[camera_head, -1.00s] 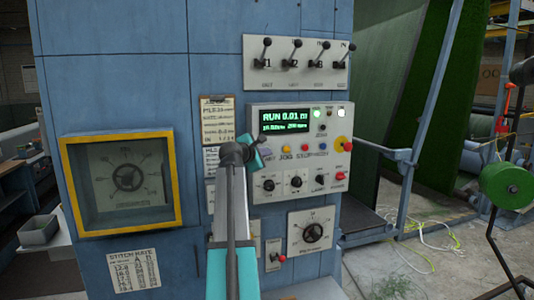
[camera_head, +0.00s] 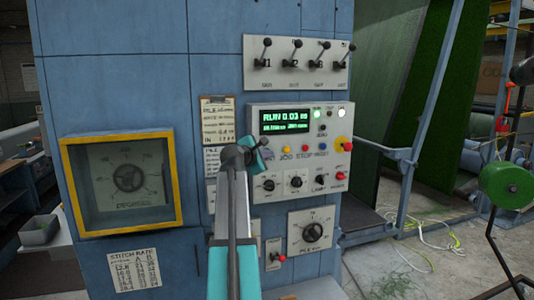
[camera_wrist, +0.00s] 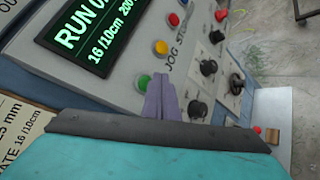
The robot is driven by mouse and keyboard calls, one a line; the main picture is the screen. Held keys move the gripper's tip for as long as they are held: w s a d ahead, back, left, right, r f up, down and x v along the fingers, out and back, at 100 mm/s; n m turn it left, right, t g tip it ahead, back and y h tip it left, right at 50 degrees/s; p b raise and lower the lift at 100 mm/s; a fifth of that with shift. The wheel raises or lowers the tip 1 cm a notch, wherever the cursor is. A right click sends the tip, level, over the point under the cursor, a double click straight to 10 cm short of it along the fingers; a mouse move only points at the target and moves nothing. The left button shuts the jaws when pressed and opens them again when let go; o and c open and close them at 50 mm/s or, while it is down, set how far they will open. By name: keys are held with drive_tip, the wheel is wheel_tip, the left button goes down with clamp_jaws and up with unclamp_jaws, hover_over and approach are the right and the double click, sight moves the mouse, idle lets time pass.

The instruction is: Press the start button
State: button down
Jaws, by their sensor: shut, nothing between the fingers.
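The control panel (camera_head: 335,190) is on the blue cabinet. Its display (camera_head: 285,121) reads RUN 0.03 m; it also shows in the wrist view (camera_wrist: 83,35). My gripper (camera_head: 266,143) is in front of the panel, just below the display. In the wrist view its purple fingers (camera_wrist: 161,98) are shut and empty. A green button (camera_wrist: 143,83) shows right beside the fingers, at the left end of the button row; I cannot tell whether they touch it. In the head view my gripper hides this spot. A yellow button (camera_wrist: 161,47) and a red button (camera_wrist: 174,19) follow in the row.
Knobs (camera_head: 296,182) sit below the buttons, and a red emergency knob (camera_head: 342,144) is at the right. A lever plate (camera_head: 297,62) is above. A clipboard (camera_head: 216,120) hangs left of the panel. A yellow-framed dial (camera_head: 122,182) is farther left.

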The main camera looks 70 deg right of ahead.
drive_tip(key=s+a+p, duration=0.1)
drive_tip(key=s+a, duration=0.2)
drive_tip(key=shift+a+p, duration=0.25)
drive_tip(key=shift+p, duration=0.05)
drive_tip(key=shift+w, duration=0.1)
idle(0.9)
